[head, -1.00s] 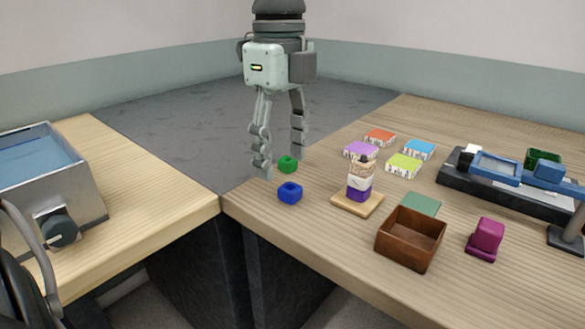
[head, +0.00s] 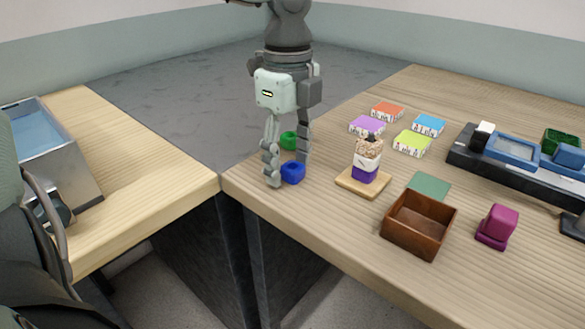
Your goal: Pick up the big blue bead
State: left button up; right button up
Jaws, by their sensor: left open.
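The big blue bead (head: 293,173) is a chunky blue ring with a hole in its top. It sits on the right-hand table near its left corner. My left gripper (head: 288,175) points down over it with its fingers apart, one on the left side of the bead and one at its right, behind it. I cannot tell whether the fingers touch the bead. A green bead (head: 289,140) stands just behind it, partly hidden between the fingers. My right gripper is not in view.
A layered stack on a wooden base (head: 365,182), a brown open box (head: 419,224) and a magenta block (head: 497,227) stand to the right. Several coloured label boxes (head: 411,143) lie behind. A gap separates this table from the left one with the metal basin (head: 57,160).

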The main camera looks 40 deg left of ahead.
pick_arm(q)
jog(key=c, duration=1.2)
jog(key=shift+r, duration=0.2)
